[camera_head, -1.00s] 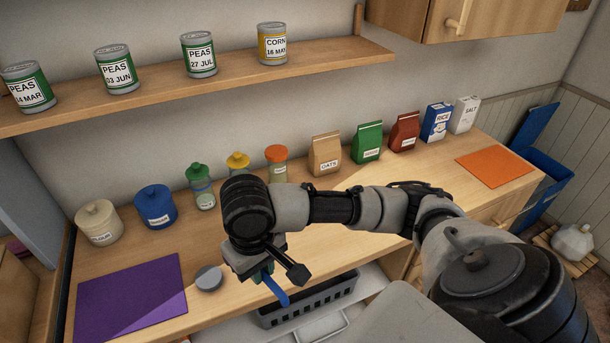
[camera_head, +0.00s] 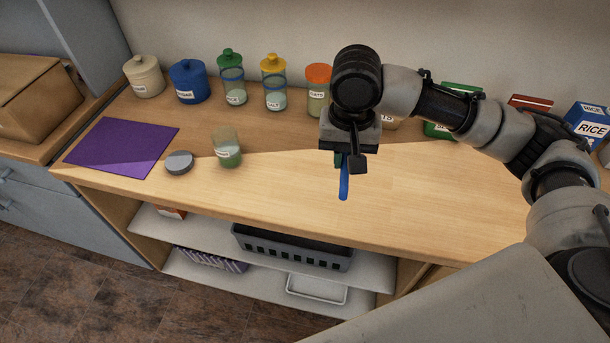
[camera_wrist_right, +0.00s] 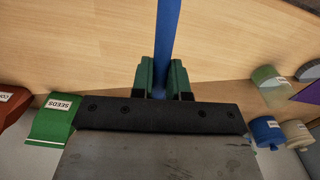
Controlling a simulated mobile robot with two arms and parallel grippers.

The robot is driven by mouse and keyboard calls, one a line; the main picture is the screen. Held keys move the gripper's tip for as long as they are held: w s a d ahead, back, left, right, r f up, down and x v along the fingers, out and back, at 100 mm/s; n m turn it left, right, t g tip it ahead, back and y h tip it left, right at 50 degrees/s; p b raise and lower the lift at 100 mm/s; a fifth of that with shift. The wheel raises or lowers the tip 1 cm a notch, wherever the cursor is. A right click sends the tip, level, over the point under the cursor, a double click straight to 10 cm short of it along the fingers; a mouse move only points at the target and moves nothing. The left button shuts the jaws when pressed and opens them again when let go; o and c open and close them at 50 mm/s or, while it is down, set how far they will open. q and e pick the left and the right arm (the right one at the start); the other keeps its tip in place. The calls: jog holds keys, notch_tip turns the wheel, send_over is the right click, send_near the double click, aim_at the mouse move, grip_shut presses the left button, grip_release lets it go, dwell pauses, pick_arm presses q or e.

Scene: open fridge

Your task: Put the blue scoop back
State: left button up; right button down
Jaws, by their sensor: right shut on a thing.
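The blue scoop (camera_head: 344,183) is in my right gripper (camera_head: 343,160), hanging down above the wooden counter. In the right wrist view, the green fingertips (camera_wrist_right: 164,80) are shut on the scoop's blue strip (camera_wrist_right: 168,30), which runs out of the top of the picture. The scoop's other end is not clear. A glass jar without a lid (camera_head: 227,147), with greenish contents, stands on the counter left of the gripper. A round grey lid (camera_head: 179,162) lies beside it. My left gripper is not in view.
Cream (camera_head: 144,77) and blue (camera_head: 189,82) canisters and several lidded jars line the wall. A purple mat (camera_head: 122,147) lies at the left. A grey basket (camera_head: 293,262) sits on the shelf below. The counter's front middle is clear.

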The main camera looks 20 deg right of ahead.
jog(key=shift+w+d+f+m+b, duration=0.4)
jog(key=shift+w+f+m+b, duration=0.15)
jog(key=shift+f+m+b, duration=0.25)
jog(key=shift+w+r, duration=0.1)
jog(key=shift+r, duration=0.05)
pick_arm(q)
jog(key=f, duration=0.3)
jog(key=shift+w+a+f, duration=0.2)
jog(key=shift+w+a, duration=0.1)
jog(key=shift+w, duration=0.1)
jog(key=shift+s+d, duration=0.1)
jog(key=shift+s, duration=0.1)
pick_arm(e)
jog(key=shift+w+a+f, duration=0.2)
send_over(294, 176)
notch_tip(294, 176, down, 6)
jog(key=shift+d+f+b, duration=0.1)
jog(key=shift+f+b, duration=0.1)
jog(key=shift+b, duration=0.15)
jog(key=shift+f, duration=0.15)
notch_tip(294, 176, down, 2)
jog(key=shift+f+p, duration=0.25)
jog(key=shift+p, duration=0.7)
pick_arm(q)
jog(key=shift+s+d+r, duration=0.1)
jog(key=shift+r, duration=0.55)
pick_arm(e)
jog(key=shift+f, duration=0.45)
